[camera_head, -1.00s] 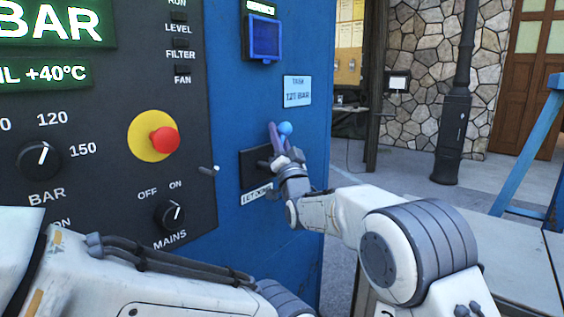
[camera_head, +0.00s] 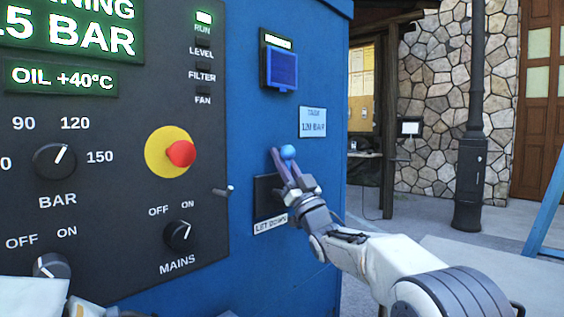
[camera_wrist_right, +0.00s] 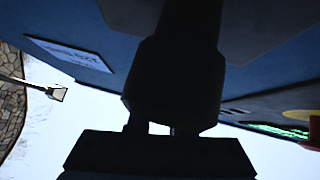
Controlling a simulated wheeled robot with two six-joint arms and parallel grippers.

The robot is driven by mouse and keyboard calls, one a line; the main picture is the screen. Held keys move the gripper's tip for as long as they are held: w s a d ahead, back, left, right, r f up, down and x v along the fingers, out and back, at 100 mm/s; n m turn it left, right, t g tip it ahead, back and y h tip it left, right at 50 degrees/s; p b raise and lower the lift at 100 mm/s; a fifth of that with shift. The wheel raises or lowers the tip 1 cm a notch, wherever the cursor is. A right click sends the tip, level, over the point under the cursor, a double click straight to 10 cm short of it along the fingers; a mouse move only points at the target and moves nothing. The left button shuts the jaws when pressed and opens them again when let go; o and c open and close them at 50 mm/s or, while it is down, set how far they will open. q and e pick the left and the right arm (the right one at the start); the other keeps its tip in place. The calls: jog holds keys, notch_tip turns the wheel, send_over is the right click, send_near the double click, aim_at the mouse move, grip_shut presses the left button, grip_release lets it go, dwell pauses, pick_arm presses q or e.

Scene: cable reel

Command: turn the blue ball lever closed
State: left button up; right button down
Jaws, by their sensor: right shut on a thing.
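The lever's blue ball (camera_head: 288,152) shows in the head view on the blue cabinet's face, above the black plate (camera_head: 266,190) with the "LET DOWN" label. My right gripper (camera_head: 281,162) is at the ball, its two purple-grey fingers pointing up around it, and it is shut on the lever. Its wrist covers most of the lever's shaft and part of the plate. In the right wrist view the gripper (camera_wrist_right: 175,80) is a dark silhouette, and the ball cannot be made out there.
Left of the lever, the dark control panel (camera_head: 110,235) carries a red stop button (camera_head: 181,154), a short metal handle (camera_head: 223,191) and the mains knob (camera_head: 177,235). A "TASK 120 BAR" card (camera_head: 313,122) is above the lever.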

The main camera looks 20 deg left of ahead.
jog(key=shift+s+d+r, duration=0.1)
jog(key=shift+d+r, duration=0.1)
jog(key=shift+r, duration=0.15)
jog(key=c, duration=0.8)
grip_release()
jog(key=shift+d, duration=0.1)
jog(key=shift+c, duration=0.2)
jog(key=shift+a+f, duration=0.15)
jog(key=shift+a, duration=0.05)
jog(key=shift+s+d+f, duration=0.15)
jog(key=shift+f, duration=0.15)
jog(key=b+v, duration=0.1)
jog(key=v, duration=0.8)
jog(key=shift+d+f, duration=0.2)
jog(key=shift+d, duration=0.05)
jog(key=shift+s, duration=0.15)
